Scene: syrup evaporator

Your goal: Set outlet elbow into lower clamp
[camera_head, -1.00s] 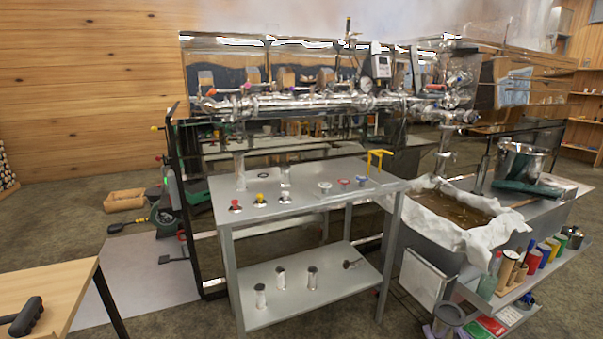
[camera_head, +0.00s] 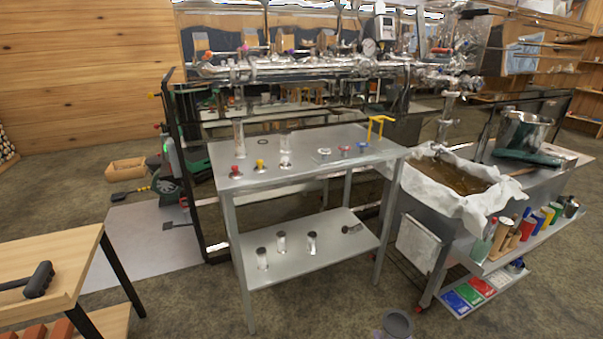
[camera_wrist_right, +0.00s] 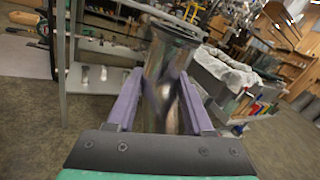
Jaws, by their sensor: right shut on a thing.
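My right gripper (camera_wrist_right: 160,103) is shut on a shiny metal pipe piece, the outlet elbow (camera_wrist_right: 157,62), in the right wrist view. Its purple fingers sit on either side of the tube, and a wide round flange points away from me. In the head view only the grey round end of the elbow (camera_head: 397,322) shows at the bottom edge, with a bit of purple finger beside it. It is in the air over the floor, well apart from the evaporator piping (camera_head: 300,68). I cannot make out the lower clamp for certain. My left gripper is not in view.
A grey two-tier table (camera_head: 300,178) with small valves and fittings stands ahead. A cloth-lined pan (camera_head: 455,180) of brown liquid is at right, above a shelf of coloured bottles (camera_head: 530,235). A wooden table (camera_head: 60,260) is at lower left. The floor between is open.

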